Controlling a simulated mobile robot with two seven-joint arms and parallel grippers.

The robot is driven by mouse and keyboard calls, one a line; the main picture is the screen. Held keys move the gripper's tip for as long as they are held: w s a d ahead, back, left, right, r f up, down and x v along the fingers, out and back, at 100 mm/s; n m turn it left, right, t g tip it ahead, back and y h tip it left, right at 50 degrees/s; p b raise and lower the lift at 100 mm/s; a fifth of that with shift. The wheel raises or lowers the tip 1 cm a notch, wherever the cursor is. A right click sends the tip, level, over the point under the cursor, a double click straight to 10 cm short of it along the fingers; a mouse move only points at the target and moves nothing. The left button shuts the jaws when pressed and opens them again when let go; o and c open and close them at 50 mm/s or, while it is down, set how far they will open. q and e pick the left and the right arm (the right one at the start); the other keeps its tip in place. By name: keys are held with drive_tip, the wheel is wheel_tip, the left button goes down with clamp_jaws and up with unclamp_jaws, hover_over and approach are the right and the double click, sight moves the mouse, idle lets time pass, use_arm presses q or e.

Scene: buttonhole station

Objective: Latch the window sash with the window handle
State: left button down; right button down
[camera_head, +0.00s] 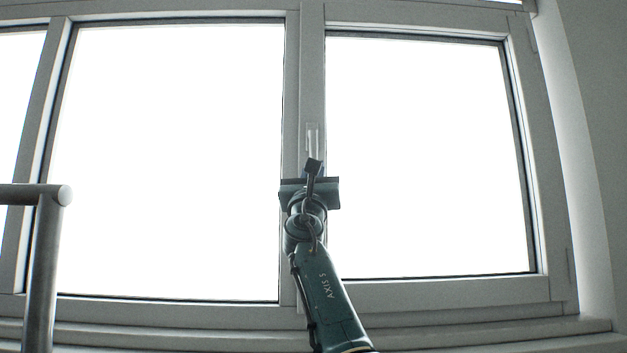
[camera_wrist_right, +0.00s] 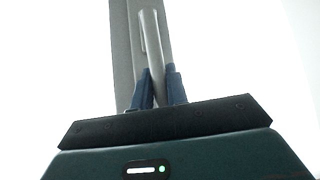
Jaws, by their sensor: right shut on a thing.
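The window sash (camera_head: 440,292) is the light grey frame around the right-hand bright pane in the head view. It looks flush with its surround, though a small gap would not show. The window handle (camera_head: 313,138) sits on the upright between the panes, with its lever pointing down. In the right wrist view the handle (camera_wrist_right: 151,35) is a pale rod on a grey strip, its lower end between the blue fingers. My right gripper (camera_wrist_right: 160,88) is shut on this lower end. In the head view the wrist mostly hides the right gripper (camera_head: 314,172). My left gripper is not in view.
A second bright pane (camera_head: 170,160) fills the left of the window. A grey metal rail (camera_head: 40,270) stands at the lower left, apart from my arm. The window sill (camera_head: 480,333) runs along the bottom, and a plain wall (camera_head: 595,130) is at the right.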

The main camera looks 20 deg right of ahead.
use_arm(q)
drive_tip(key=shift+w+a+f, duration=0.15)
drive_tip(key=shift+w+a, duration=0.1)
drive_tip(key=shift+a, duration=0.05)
use_arm(e)
drive_tip(key=shift+a+m+g+h, duration=0.2)
drive_tip(key=shift+m+g+h, duration=0.1)
drive_tip(key=shift+m, duration=0.2)
drive_tip(key=shift+r, duration=0.1)
drive_tip(key=c, duration=1.4)
unclamp_jaws()
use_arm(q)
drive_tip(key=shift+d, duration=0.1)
